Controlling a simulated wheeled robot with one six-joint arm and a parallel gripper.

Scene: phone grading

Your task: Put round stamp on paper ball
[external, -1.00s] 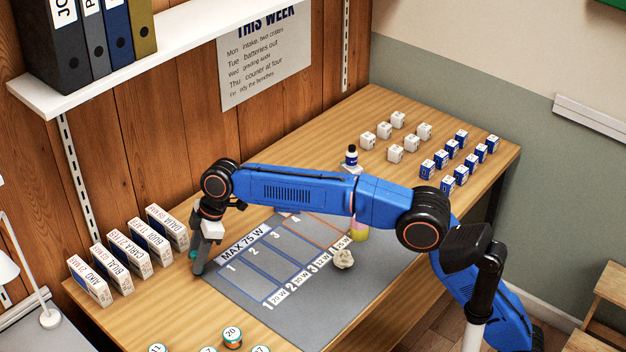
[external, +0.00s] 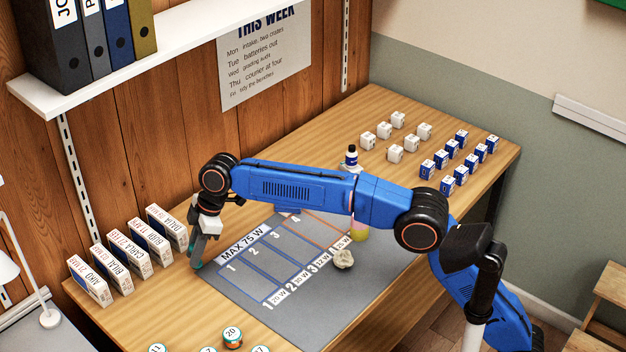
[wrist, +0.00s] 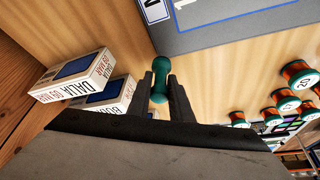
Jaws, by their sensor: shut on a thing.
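The round stamp (wrist: 160,82) is a small teal-green piece with a knob at each end and a narrower waist. In the wrist view it stands between my two fingers. My gripper (external: 197,266) is shut on it, low over the wooden table just left of the grey mat. In the external view the stamp is mostly hidden by the fingers; I cannot tell whether it touches the table. The paper ball (external: 344,259) is a crumpled off-white lump on the right part of the grey mat, well right of my gripper and apart from it.
The grey mat (external: 300,318) has marked, numbered slots. Several name-labelled boxes (external: 151,235) stand left of my gripper. Round numbered pieces (external: 232,337) sit at the front. A bottle (external: 351,157) stands behind my arm, with white and blue blocks (external: 427,170) at the back right.

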